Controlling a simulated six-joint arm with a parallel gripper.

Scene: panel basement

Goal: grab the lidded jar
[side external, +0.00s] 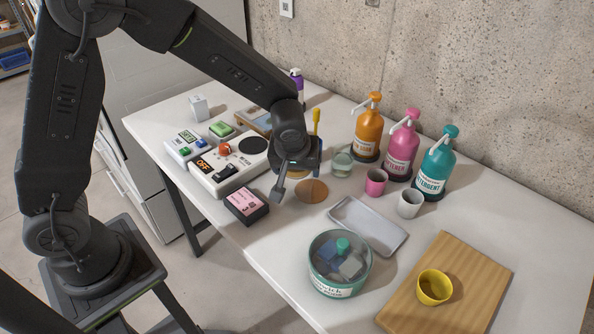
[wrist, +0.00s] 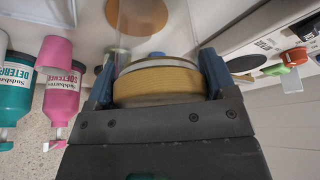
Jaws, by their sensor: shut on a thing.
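In the wrist view, a lidded jar (wrist: 160,86) with a ribbed tan lid and a clear body lies between the fingers of my gripper (wrist: 158,80). The fingers press on both sides of the lid, and the clear body points away from the camera. In the side view my gripper (side external: 299,180) is low over the table, close to a round brown disc (side external: 313,192). The jar is hard to make out there; the fingers hide much of it, and I cannot tell whether it touches the table.
A glass container (side external: 342,161), orange bottle (side external: 368,133), pink bottle (side external: 402,152) and pink cup (side external: 376,182) stand to the right. A switch panel (side external: 228,160) and dark box (side external: 246,206) are left. A grey tray (side external: 368,225) and teal tub (side external: 340,277) are nearer the front.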

